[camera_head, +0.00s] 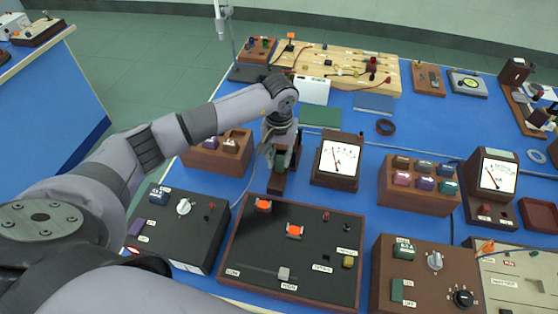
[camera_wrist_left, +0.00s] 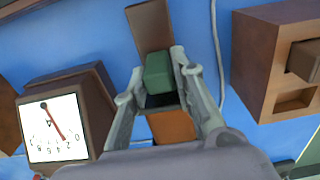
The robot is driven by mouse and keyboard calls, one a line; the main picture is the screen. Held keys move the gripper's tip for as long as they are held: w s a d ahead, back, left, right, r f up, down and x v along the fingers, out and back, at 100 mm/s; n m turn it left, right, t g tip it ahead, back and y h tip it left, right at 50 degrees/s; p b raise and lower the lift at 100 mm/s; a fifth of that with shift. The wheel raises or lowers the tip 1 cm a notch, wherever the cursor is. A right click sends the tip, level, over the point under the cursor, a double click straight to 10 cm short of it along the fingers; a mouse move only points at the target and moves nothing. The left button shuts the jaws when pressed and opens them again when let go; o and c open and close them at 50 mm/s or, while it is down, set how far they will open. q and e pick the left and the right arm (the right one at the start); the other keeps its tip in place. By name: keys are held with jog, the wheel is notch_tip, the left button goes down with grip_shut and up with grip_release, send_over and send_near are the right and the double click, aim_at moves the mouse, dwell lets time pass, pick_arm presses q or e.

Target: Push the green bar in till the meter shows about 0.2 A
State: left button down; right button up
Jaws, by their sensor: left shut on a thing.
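The green bar (camera_wrist_left: 160,72) sits in a narrow brown holder (camera_wrist_left: 150,28). My left gripper (camera_head: 280,160) reaches down over this holder from the left, its two fingers on either side of the green bar and shut on it. In the head view the bar is mostly hidden by the gripper. An orange-brown part (camera_wrist_left: 172,126) shows between the fingers. The meter (camera_head: 340,156) stands just right of the holder; it also shows upside down in the wrist view (camera_wrist_left: 55,128). Its red needle points toward the low end of the scale; the exact reading is too small to tell. My right gripper is not in view.
A brown block with sockets (camera_head: 218,155) stands close on the left of the gripper. A black panel with orange switches (camera_head: 295,250) lies in front. A green mat (camera_head: 321,116) and a black ring (camera_head: 386,127) lie behind. A second meter (camera_head: 497,176) stands at right.

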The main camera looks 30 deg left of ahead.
pick_arm(q)
jog(key=shift+d, duration=0.15)
jog(key=c, duration=1.4)
grip_release()
notch_tip(320, 180, up, 12)
